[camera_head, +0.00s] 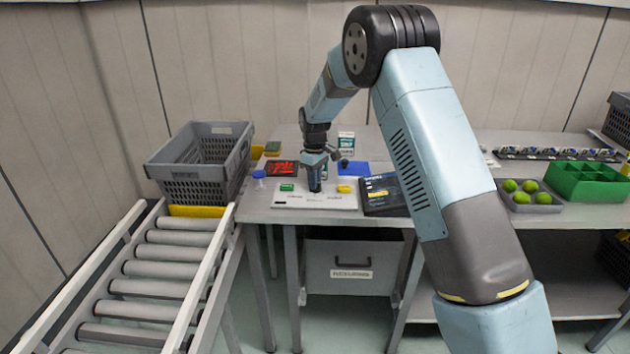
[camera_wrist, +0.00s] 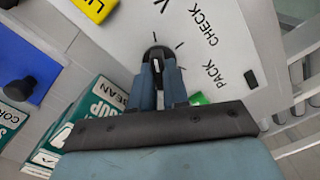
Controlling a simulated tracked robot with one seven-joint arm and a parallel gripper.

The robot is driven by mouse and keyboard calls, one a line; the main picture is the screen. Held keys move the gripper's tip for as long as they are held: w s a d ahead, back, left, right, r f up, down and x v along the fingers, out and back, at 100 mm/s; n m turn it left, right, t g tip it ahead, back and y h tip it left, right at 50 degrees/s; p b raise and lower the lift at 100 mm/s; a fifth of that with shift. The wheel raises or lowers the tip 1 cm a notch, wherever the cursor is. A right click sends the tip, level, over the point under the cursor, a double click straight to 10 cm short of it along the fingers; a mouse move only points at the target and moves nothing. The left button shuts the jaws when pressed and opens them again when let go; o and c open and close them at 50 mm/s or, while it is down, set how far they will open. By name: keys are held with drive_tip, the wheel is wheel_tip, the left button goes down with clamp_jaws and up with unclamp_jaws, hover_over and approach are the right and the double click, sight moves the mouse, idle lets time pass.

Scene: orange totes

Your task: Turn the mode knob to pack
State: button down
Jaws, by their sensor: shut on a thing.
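The white panel (camera_head: 330,203) lies on the grey bench in the head view. It fills much of the wrist view (camera_wrist: 220,25), with the printed words PACK and CHECK and part of another label cut off by the top edge. The dark mode knob (camera_wrist: 156,52) sits among short black tick marks. My gripper (camera_head: 315,188) points down onto the panel in the head view. In the wrist view my gripper (camera_wrist: 158,72) is shut on the knob, one finger on each side. The fingers hide much of the knob, and I cannot tell which mark it points at.
A green block (camera_head: 287,187) and a yellow block (camera_head: 344,188) are on the panel, either side of my gripper. A dark tablet (camera_head: 385,195) stands to its right, a red tray (camera_head: 282,168) behind. A grey crate (camera_head: 200,165) is at left, above the roller conveyor (camera_head: 150,288).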

drive_tip(key=shift+m, duration=0.3)
drive_tip(key=m, duration=0.6)
drive_tip(key=shift+d, duration=0.1)
drive_tip(key=m, duration=0.6)
drive_tip(key=shift+w+d+m, duration=0.1)
drive_tip(key=shift+m, duration=0.2)
drive_tip(key=m, duration=1)
drive_tip(key=shift+m, duration=0.4)
drive_tip(key=c, duration=1.1)
unclamp_jaws()
